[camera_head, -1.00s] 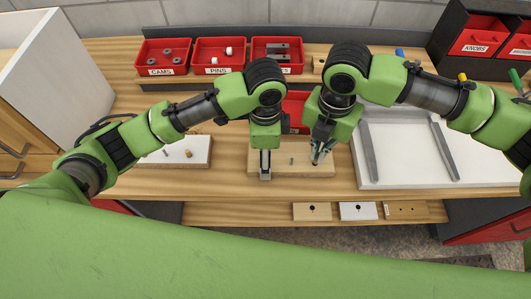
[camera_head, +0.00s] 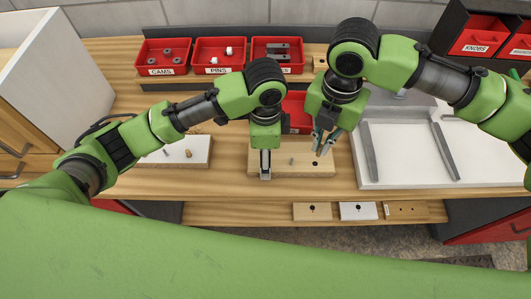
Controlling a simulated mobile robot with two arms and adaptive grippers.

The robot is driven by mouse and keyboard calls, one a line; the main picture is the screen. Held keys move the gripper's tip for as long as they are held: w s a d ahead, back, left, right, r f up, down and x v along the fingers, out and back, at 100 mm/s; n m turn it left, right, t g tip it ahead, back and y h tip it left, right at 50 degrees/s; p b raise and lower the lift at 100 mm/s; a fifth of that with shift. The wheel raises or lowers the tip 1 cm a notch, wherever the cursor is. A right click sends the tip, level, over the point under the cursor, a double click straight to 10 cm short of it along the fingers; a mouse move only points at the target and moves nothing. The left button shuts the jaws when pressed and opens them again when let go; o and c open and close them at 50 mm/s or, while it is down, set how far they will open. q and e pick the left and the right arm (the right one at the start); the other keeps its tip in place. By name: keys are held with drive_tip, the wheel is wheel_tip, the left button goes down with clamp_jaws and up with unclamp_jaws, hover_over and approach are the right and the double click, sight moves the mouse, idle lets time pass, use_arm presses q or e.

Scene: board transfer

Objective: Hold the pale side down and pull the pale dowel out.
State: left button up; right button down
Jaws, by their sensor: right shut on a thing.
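The pale board (camera_head: 283,171) lies flat on the bench in the middle. It has a small grey peg (camera_head: 291,160) standing in it and a dark open hole (camera_head: 315,164) toward its right end. My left gripper (camera_head: 265,177) points straight down at the board's left end, its fingers together, tips at the board's surface. My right gripper (camera_head: 322,152) is above the board's right part, just over the hole, and is shut on the pale dowel, which is small and mostly hidden between the fingers.
A white block (camera_head: 180,150) with small pegs lies to the left. Red bins (camera_head: 219,59) stand at the back. A white tray (camera_head: 405,175) with grey bars lies to the right. Several small blocks (camera_head: 358,212) sit on the front ledge. Bare bench lies left of the board.

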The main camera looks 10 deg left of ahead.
use_arm(q)
drive_tip(key=shift+f, duration=0.1)
use_arm(e)
drive_tip(key=shift+r, duration=0.95)
drive_tip(key=w+a, duration=0.3)
drive_tip(key=w, duration=0.3)
drive_tip(key=w+a, duration=0.3)
drive_tip(key=w, duration=0.4)
drive_tip(key=shift+w, duration=0.3)
drive_tip(key=shift+d+f, duration=0.1)
drive_tip(key=shift+f, duration=4)
drive_tip(key=c, duration=2.1)
unclamp_jaws()
drive_tip(key=shift+c, duration=0.2)
